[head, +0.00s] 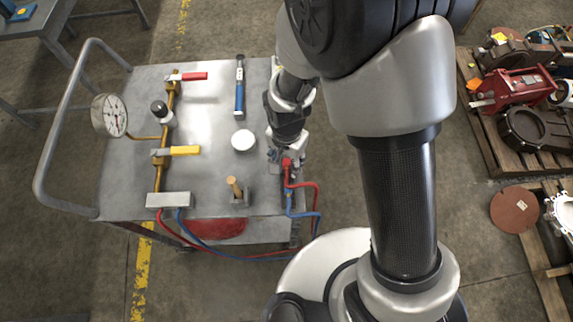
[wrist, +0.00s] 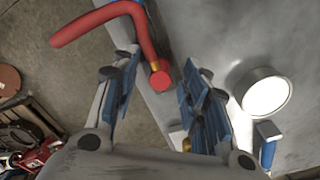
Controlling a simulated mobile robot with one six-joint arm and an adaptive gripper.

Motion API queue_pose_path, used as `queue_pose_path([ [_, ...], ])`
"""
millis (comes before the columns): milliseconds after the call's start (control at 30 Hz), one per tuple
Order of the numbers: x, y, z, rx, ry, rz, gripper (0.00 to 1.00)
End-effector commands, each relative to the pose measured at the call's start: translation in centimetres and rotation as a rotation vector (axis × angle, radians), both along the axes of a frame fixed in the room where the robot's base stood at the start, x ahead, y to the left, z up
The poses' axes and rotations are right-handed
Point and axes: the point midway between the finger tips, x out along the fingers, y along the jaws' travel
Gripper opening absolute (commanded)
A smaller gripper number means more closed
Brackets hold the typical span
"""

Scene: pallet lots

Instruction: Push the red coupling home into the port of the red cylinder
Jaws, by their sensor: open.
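The red coupling (head: 287,163) is at the right edge of the cart top, with a red hose running from it over the edge. In the wrist view, the coupling's round red end (wrist: 160,79) shows between my fingertips, with a brass band behind it. My gripper (head: 285,156) is open above and around it; a gap shows on both sides in the wrist view (wrist: 161,72). I cannot make out the red cylinder's port. A red rounded shape (head: 215,232) shows below the cart's front edge, but I cannot tell if it is the cylinder.
The cart top (head: 205,105) holds a white disc (head: 243,140), a blue-handled tool (head: 239,97), a wooden-handled piece (head: 234,187) and a brass pipe with red (head: 190,76) and yellow (head: 184,150) levers. A blue hose (head: 290,204) hangs beside the red one. Loaded pallets (head: 480,130) stand right.

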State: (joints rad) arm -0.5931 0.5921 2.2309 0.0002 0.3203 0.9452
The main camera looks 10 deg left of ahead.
Motion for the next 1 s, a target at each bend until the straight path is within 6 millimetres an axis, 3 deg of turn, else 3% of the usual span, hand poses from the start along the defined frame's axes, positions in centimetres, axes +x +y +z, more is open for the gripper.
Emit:
queue_pose_path([
  [367, 0.04, 0.03, -0.50, 0.002, -0.002, 0.000, 0.41],
  [1000, 0.04, 0.02, -0.49, 0.002, -0.002, 0.000, 0.00],
])
